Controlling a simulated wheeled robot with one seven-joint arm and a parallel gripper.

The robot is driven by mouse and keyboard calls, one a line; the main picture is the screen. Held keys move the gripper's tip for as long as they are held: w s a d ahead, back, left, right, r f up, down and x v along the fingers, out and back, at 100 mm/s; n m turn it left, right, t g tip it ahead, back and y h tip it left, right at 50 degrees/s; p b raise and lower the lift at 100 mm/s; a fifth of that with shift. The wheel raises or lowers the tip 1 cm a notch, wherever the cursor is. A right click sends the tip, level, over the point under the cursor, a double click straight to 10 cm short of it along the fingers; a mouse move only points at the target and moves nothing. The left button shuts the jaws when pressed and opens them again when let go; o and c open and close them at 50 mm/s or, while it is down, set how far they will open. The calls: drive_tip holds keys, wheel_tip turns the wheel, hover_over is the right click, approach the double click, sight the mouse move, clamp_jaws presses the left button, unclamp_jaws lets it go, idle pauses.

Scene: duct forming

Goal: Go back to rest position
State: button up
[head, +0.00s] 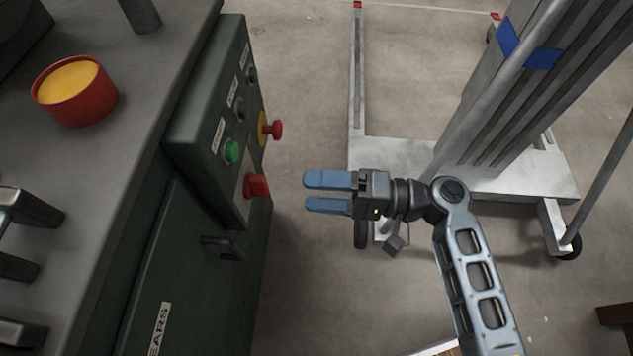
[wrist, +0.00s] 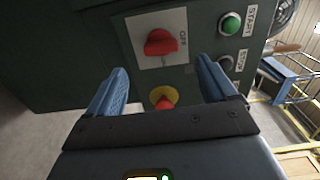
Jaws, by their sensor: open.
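My gripper (head: 315,192) is open and empty, with blue fingers pointing left at the green machine's control panel (head: 207,115) in the head view. A gap of floor shows between the fingertips and the panel. The panel carries a red rotary switch (head: 256,187), a green start button (head: 232,151) and a red stop button on a yellow base (head: 275,129). In the wrist view, the red switch (wrist: 162,42) shows beyond the fingers (wrist: 168,85), and the red and yellow button (wrist: 163,98) shows between them, partly hidden by the gripper body.
The machine's grey top (head: 110,150) at left holds a red cup with yellow contents (head: 75,91). A door handle (head: 220,246) sticks out below the panel. A wheeled metal lift frame (head: 490,170) stands behind my arm at right. Bare floor (head: 320,290) lies between machine and arm.

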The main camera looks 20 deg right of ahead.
drive_tip(key=s+d+f+m+t+h, duration=0.3)
drive_tip(key=s+d+f+h, duration=0.1)
drive_tip(key=s+f+h, duration=0.5)
drive_tip(key=s+d+r+n+t+h, duration=0.1)
drive_tip(key=s+d+r+h, duration=0.1)
drive_tip(key=s+d+h, duration=0.3)
drive_tip(key=s+d+r+n+t+h, duration=0.1)
drive_tip(key=s+d+r, duration=0.15)
drive_tip(key=s, duration=0.45)
drive_tip(key=s+d+r+n+t+h+p, duration=0.1)
drive_tip(key=s+r+n+p, duration=0.1)
drive_tip(key=r+p, duration=1)
drive_tip(key=s+r+n+t+h+p, duration=0.1)
drive_tip(key=s+r+p, duration=0.3)
drive_tip(key=r+p, duration=0.8)
wheel_tip(320, 180, up, 16)
drive_tip(key=shift+d+f+n+t+p, duration=0.2)
drive_tip(key=shift+d+n+t+p, duration=0.15)
drive_tip(key=shift+n+t, duration=0.5)
